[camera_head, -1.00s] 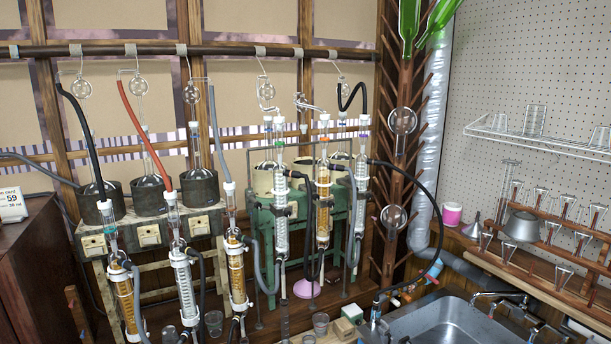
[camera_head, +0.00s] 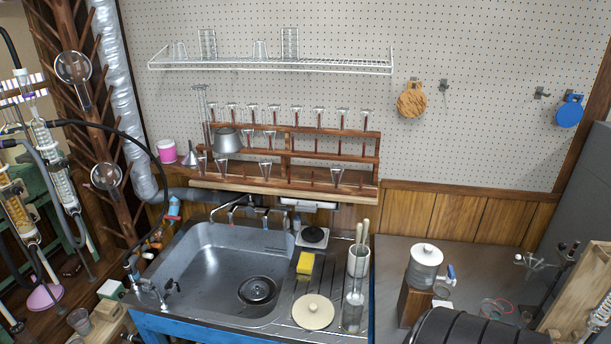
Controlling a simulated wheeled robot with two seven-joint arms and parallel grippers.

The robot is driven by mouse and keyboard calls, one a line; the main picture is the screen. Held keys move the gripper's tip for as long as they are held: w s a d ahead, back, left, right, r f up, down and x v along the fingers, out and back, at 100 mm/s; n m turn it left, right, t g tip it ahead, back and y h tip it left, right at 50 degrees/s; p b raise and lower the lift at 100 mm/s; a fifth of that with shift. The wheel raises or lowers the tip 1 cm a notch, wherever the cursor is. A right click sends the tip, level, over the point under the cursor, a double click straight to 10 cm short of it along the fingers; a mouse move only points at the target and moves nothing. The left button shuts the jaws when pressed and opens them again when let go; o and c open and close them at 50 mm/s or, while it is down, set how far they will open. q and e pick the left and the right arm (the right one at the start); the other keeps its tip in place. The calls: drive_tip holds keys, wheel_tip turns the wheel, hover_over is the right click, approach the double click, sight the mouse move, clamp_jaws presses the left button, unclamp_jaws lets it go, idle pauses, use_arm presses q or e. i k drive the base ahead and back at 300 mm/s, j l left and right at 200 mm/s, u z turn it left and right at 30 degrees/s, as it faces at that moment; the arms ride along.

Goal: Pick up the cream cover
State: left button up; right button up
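The cream cover (camera_head: 313,311) is a round, pale disc with a small knob on top. It lies on the ribbed drainboard to the right of the sink basin, near the front edge. Neither of my grippers shows in the head view.
The steel sink (camera_head: 215,265) is left of the cover. A yellow sponge (camera_head: 305,263) lies behind it. A clear glass cylinder (camera_head: 353,308) and a white holder with sticks (camera_head: 358,262) stand close on its right. A dispenser on a wooden block (camera_head: 415,303) stands further right.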

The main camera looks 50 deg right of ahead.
sight(309, 311)
drive_tip(key=z, duration=1.65)
